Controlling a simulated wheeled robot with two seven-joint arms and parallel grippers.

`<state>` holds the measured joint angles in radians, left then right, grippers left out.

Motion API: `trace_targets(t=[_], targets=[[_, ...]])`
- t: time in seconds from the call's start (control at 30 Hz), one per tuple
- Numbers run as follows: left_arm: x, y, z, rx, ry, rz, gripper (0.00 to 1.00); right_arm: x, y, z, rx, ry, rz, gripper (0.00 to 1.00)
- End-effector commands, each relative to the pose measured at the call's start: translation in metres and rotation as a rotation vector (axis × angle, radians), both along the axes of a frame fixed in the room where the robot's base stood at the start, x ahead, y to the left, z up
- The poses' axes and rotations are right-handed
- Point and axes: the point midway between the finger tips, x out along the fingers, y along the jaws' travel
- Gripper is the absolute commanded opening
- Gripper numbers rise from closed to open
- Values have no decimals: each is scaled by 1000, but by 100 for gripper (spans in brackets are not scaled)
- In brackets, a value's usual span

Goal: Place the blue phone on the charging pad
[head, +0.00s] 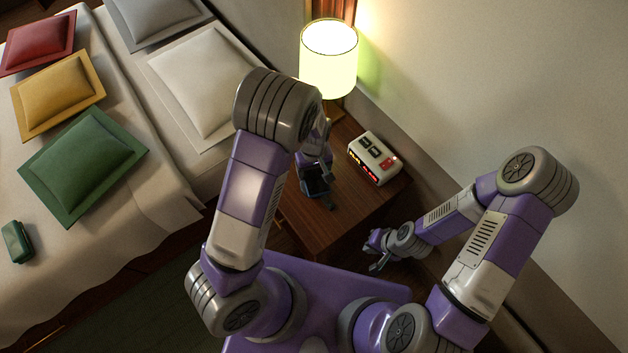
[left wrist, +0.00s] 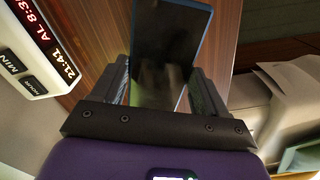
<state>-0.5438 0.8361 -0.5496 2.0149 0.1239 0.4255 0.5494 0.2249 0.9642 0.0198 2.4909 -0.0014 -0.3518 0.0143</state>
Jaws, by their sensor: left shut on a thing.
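The blue phone (left wrist: 168,52) has a dark screen and a blue rim, and stands between the fingers of my left gripper (left wrist: 165,92) in the left wrist view. My left gripper (head: 318,188) is shut on it, over the wooden nightstand in the head view. The phone (head: 317,179) shows there as a small dark slab, partly covered by the gripper. I cannot make out the charging pad in either view; the gripper and phone cover part of the nightstand top. My right gripper (head: 376,254) is open and empty, low beside the nightstand's front right.
The nightstand (head: 352,210) carries a lit lamp (head: 328,60) at the back and a white alarm clock (head: 375,157) at the right. The wall is close on the right. A bed with pillows (head: 82,165) and a green case (head: 17,242) lies left.

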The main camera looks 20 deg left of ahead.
Motion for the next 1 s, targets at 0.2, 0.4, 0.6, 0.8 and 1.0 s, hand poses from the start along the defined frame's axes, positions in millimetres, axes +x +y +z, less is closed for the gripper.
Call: trace_targets(t=[0.2, 0.4, 0.6, 0.8, 1.0], targets=[[0, 0, -31, 0, 1, -2, 36, 0, 0, -13, 0, 0, 0, 0], [-1, 0, -59, 0, 2, -3, 36, 0, 0, -25, 0, 0, 0, 0], [0, -1, -62, -1, -2, -4, 36, 0, 0, -25, 0, 0, 0, 0], [0, 0, -65, -1, 0, -4, 36, 0, 0, -27, 0, 0, 0, 0], [0, 0, -65, -1, 0, -4, 98, 0, 0, -27, 0, 0, 0, 0]])
